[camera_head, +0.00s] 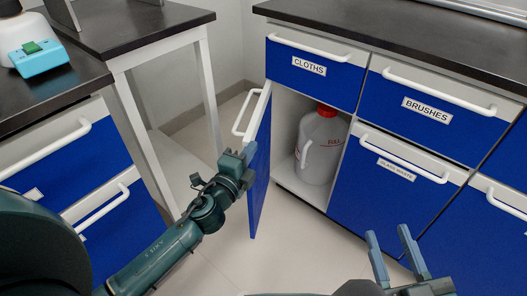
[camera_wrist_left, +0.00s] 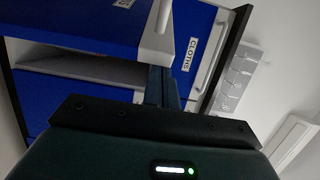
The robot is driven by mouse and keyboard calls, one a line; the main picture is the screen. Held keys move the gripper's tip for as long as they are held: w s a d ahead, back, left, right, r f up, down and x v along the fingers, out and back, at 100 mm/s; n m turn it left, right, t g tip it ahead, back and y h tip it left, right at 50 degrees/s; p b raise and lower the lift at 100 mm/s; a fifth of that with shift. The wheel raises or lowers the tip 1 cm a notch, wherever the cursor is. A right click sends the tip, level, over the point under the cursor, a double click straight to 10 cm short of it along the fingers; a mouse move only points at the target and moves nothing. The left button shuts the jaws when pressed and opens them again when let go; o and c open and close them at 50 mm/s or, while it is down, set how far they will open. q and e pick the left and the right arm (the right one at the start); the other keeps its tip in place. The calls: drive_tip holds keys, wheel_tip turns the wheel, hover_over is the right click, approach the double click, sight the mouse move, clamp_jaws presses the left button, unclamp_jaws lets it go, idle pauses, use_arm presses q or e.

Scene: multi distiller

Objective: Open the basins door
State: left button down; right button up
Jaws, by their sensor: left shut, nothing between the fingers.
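The blue cabinet door (camera_head: 261,172) under the CLOTHS drawer stands swung open toward the left. Its front label cannot be read from here. Its white bar handle (camera_head: 239,116) is on the outer side, near the top. My left gripper (camera_head: 248,152) is shut and empty at the door's upper part, overlapping it in the head view; I cannot tell whether they touch. In the left wrist view, the closed left fingers (camera_wrist_left: 162,88) point toward the cabinet. My right gripper (camera_head: 393,255) is open and empty at the lower right, in front of the cabinets.
A white jug with a red cap (camera_head: 318,145) stands inside the open compartment. The CLOTHS drawer (camera_head: 308,68), BRUSHES drawer (camera_head: 425,115) and neighbouring door (camera_head: 372,200) are shut. A dark-topped bench (camera_head: 130,25) is at left. Pale floor (camera_head: 290,250) is clear.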

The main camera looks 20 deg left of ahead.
use_arm(q)
drive_tip(key=a, duration=1.2)
drive_tip(key=shift+a, duration=0.35)
use_arm(e)
drive_tip(key=shift+f, duration=0.1)
